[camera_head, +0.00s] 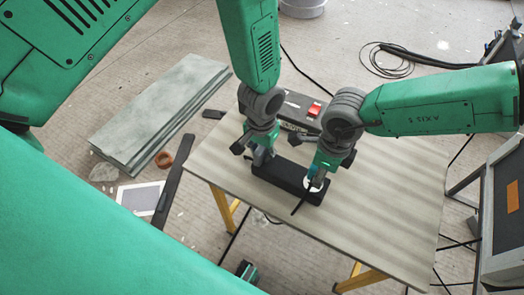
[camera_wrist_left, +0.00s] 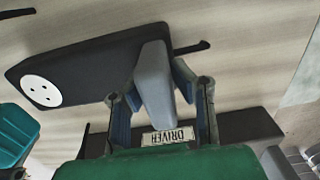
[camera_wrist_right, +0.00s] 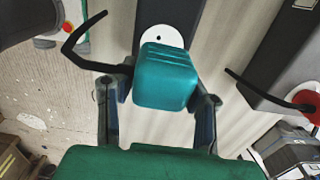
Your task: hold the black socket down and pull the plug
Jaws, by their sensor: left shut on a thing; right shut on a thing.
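The black socket (camera_head: 284,179) is a long dark block lying on the table. Its round white face with holes (camera_wrist_left: 40,91) is uncovered in the left wrist view. My left gripper (camera_head: 261,157) is shut on an upright grey part (camera_wrist_left: 157,85) at the black socket, away from the white face. My right gripper (camera_head: 316,172) is shut on the teal plug (camera_wrist_right: 165,78). The plug is out of the socket, just beside and above the white face, which shows partly behind it in the right wrist view. A black cord (camera_wrist_right: 82,48) runs from the plug.
The table (camera_head: 390,190) has free room at right and front. A dark box with a red switch (camera_head: 314,109) stands behind the socket. Grey boards (camera_head: 160,112) lie on the floor at left. A dark cabinet (camera_head: 502,215) stands at right.

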